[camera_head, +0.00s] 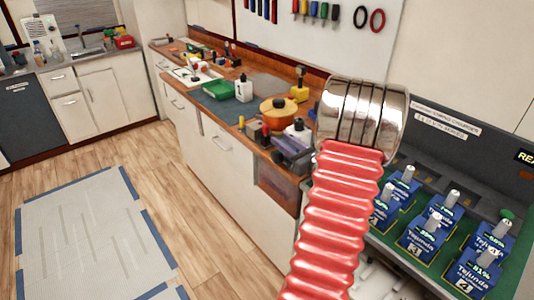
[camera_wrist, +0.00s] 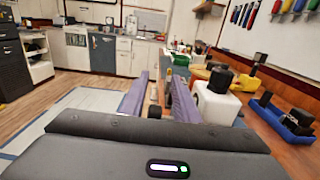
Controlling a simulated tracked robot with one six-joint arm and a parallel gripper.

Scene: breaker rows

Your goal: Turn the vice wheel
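I cannot clearly make out the vice wheel in either view. My gripper (camera_wrist: 158,77) shows in the wrist view with two purple fingers apart and nothing held between them. They point along the front edge of the wooden workbench (camera_wrist: 278,143). In the head view the dark gripper body (camera_head: 292,153) is over the bench's front edge, partly hidden behind my red ribbed arm. A white bottle with a black cap (camera_wrist: 214,97) stands just right of the fingers. An orange round object with a dark knob (camera_head: 278,108) sits farther back on the bench; I cannot tell whether it belongs to a vice.
A blue tool with black parts (camera_wrist: 288,117) lies on the bench. A green tray (camera_head: 217,90) and another white bottle (camera_head: 243,88) stand farther along. Blue labelled units (camera_head: 423,235) fill a charger rack at right. The floor with a grey mat (camera_head: 92,235) is clear.

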